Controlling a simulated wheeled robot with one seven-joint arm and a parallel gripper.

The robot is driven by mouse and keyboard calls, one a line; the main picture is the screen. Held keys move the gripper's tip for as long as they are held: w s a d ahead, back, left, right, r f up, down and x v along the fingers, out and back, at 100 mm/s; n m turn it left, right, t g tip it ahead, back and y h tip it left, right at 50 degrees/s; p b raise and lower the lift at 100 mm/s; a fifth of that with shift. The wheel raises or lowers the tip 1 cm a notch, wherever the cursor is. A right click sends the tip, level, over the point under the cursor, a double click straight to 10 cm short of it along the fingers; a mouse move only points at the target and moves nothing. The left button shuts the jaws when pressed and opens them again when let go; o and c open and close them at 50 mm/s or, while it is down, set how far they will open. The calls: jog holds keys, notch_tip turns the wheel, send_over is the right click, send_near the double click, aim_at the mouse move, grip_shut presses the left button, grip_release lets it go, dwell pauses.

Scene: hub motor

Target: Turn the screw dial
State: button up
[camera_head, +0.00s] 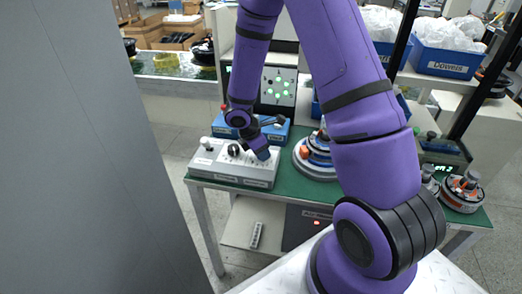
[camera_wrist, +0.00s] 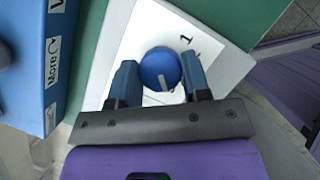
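A round blue dial (camera_wrist: 160,66) with a pale pointer mark sits on a white panel with a printed "1" in the wrist view. My gripper (camera_wrist: 159,60) has its two blue fingers apart, one on each side of the dial. I cannot tell whether they touch it. In the head view my gripper (camera_head: 262,151) points down at the right end of the light grey control box (camera_head: 230,180) and hides the blue dial. A black knob (camera_head: 234,150) and a white knob (camera_head: 207,144) show farther left on this box.
A blue box (camera_head: 272,134) stands just behind the control box; its "More" label (camera_wrist: 53,62) shows in the wrist view. A round motor part (camera_head: 317,172) sits to the right on the green table. A lit panel (camera_head: 278,88) stands behind.

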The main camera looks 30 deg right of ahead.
jog(key=shift+c, duration=0.4)
jog(key=shift+w+m+g+y, duration=0.15)
jog(key=shift+m+g, duration=0.35)
jog(key=shift+m, duration=0.95)
jog(key=shift+m+g+y, duration=0.25)
jog(key=shift+m+g, duration=0.25)
jog(key=shift+m, duration=0.95)
jog(key=o, duration=0.9)
jog(key=shift+r, duration=0.1)
jog(key=v, duration=1)
jog(key=shift+r, duration=0.25)
jog(key=shift+w, duration=0.15)
